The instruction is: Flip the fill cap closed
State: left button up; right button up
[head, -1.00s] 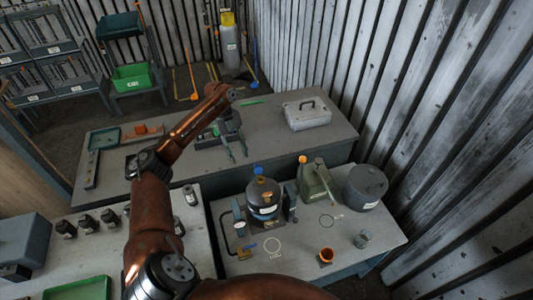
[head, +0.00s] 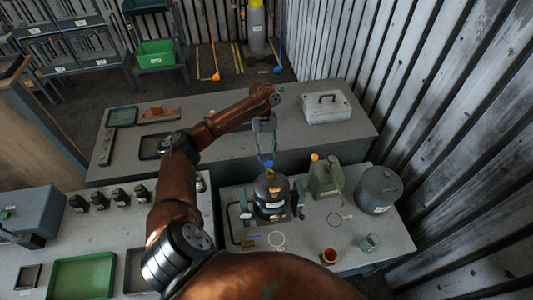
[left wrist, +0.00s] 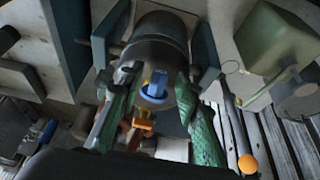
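The blower housing (head: 271,187) is a dark, rounded canister in a grey fixture on the near bench. A small blue part, apparently the fill cap (head: 268,164), is on its top; I cannot tell its exact tilt. In the left wrist view the blue cap (left wrist: 157,82) shows between my green fingers, with an orange part (left wrist: 141,126) below it. My left gripper (head: 267,157) points down above the housing top. Its fingers are spread on either side of the cap, with gaps visible, and hold nothing. My right gripper is not in view.
A green box with an orange-knobbed lever (head: 324,180) and a grey canister (head: 379,189) stand right of the housing. An orange cup (head: 329,256) and a small grey cup (head: 369,243) are in front. A pale case (head: 327,108) sits on the back bench.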

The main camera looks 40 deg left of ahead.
pick_arm(q)
jog(key=shift+s, duration=0.15)
jog(key=shift+f, duration=0.1)
grip_shut()
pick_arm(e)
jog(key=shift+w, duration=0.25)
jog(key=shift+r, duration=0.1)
